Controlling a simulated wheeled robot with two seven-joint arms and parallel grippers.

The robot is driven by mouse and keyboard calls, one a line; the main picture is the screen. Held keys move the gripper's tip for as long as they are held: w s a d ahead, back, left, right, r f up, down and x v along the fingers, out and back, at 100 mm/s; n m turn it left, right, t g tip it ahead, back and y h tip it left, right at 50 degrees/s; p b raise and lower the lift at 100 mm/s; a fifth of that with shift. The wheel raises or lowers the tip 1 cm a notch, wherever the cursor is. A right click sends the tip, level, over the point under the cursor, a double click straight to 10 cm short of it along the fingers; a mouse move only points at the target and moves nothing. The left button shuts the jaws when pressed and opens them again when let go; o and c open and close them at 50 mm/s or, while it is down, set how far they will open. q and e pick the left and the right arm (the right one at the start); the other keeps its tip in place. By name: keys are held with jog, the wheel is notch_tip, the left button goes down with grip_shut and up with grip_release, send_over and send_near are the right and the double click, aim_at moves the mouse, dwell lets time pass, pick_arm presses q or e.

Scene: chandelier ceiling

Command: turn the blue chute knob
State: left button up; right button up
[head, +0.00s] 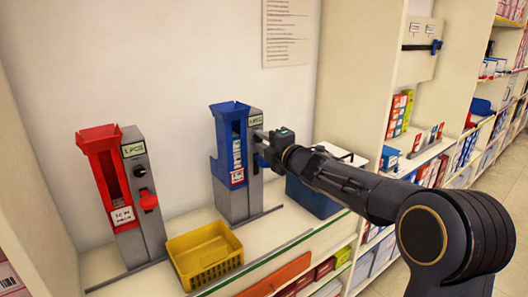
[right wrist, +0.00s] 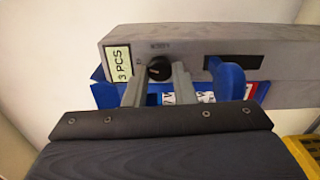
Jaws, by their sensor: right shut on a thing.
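The blue chute (head: 222,165) stands upright on the shelf, with a grey body beside its blue channel and a "PCS" label. Its round black knob (right wrist: 160,68) shows in the right wrist view, on the grey face beside the label. My right gripper (head: 264,139) reaches the chute from the right. In the right wrist view its two grey fingers (right wrist: 157,80) are shut on the knob, one on each side. The gripper hides the knob in the head view. A blue lever (right wrist: 228,80) sits beside the fingers. My left gripper is not in view.
A red chute (head: 103,165) with its own black knob (head: 140,171) and red lever (head: 148,200) stands to the left. A yellow basket (head: 205,255) sits in front between the chutes. A dark blue bin (head: 315,198) stands below my right arm.

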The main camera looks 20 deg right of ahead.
jog(key=shift+f+n+b, duration=0.1)
jog(key=shift+n+b, duration=0.95)
jog(key=shift+n, duration=0.85)
jog(key=o, duration=1)
jog(key=shift+b+v, duration=0.4)
jog(key=shift+v, duration=3.5)
